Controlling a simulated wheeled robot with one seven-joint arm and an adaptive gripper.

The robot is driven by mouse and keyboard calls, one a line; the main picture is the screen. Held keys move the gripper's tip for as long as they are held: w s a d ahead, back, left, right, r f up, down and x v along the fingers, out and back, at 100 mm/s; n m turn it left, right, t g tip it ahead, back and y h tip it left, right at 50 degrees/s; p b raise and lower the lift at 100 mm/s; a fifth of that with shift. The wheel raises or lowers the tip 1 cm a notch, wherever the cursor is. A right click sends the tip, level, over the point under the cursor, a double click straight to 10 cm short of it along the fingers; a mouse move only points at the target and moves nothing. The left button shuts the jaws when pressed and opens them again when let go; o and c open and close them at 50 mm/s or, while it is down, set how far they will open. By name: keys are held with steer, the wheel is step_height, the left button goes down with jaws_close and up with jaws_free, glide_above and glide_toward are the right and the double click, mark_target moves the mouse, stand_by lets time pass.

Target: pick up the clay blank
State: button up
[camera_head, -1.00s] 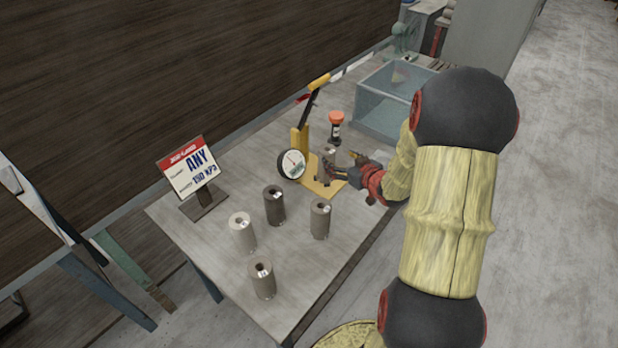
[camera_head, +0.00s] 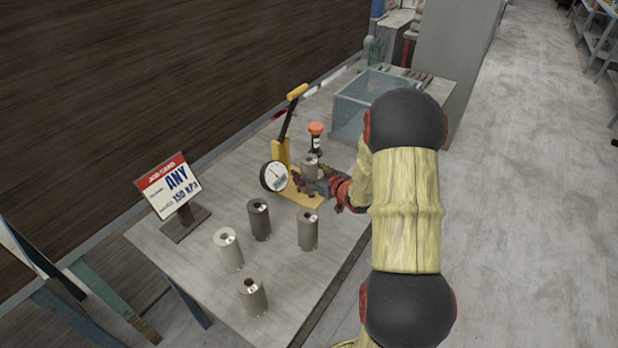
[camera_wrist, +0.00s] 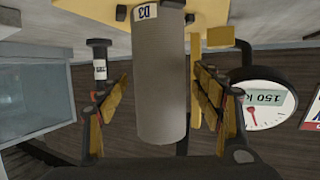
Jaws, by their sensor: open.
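A grey clay blank (camera_wrist: 162,85) labelled D3 stands between the fingers of my gripper (camera_wrist: 165,110) in the wrist view. There is a clear gap to the left finger; the right finger is closer, and I cannot tell if it touches. My gripper is open. In the head view this blank (camera_head: 309,168) is at the yellow press stand, partly hidden by my gripper (camera_head: 312,183). Other blanks stand upright on the table: a dark one (camera_head: 259,221), a brownish one (camera_head: 308,231), a pale one (camera_head: 229,251) and a front one (camera_head: 252,297).
A round gauge (camera_head: 273,176) and a yellow-handled lever (camera_head: 291,107) stand left of my gripper. An orange-capped post (camera_head: 316,135) is behind it. A clear box (camera_head: 362,105) is at the back. A job card (camera_head: 168,187) stands on the table (camera_head: 190,290) at left.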

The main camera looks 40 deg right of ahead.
steer(key=shift+r, duration=0.1)
jaws_close()
stand_by(0.9)
